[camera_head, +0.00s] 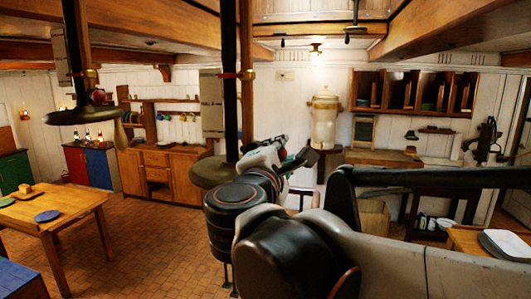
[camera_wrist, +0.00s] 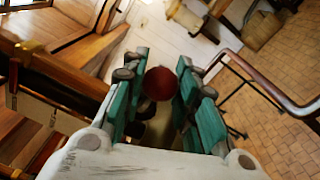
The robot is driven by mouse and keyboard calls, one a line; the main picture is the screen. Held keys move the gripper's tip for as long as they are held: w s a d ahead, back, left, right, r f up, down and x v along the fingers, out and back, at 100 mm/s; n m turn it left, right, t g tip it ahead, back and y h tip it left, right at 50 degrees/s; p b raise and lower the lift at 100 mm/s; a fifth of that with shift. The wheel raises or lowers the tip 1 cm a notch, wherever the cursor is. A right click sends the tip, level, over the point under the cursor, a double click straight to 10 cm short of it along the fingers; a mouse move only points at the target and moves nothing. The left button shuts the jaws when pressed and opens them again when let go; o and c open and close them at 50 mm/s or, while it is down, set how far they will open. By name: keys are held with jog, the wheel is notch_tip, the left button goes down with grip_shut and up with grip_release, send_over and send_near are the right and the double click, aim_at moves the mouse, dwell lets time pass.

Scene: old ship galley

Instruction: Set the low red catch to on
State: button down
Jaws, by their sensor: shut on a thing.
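My gripper (camera_wrist: 160,88) has its two teal-padded fingers on either side of a round dark red knob, the red catch (camera_wrist: 160,83), and is shut on it in the wrist view. The rest of the catch below the knob is hidden between the fingers, and I cannot read its setting. In the head view my gripper (camera_head: 294,160) is in the middle, just right of a dark vertical pole, and a small reddish spot shows beside its fingers. Another red knob (camera_head: 98,96) sits higher on the left pole.
A round dark plate (camera_head: 212,173) surrounds the middle pole close to my arm. A wooden table (camera_head: 60,212) with a blue plate stands at left, and a wooden cabinet (camera_head: 165,172) behind. The tiled floor (camera_head: 140,235) between is clear. A curved rail (camera_wrist: 262,88) runs at right in the wrist view.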

jog(key=shift+f+m+b, duration=0.35)
jog(key=shift+f+m, duration=0.2)
jog(key=shift+m, duration=0.35)
jog(key=c, duration=1.2)
grip_release()
jog(key=v, duration=1.2)
jog(key=shift+f, duration=0.15)
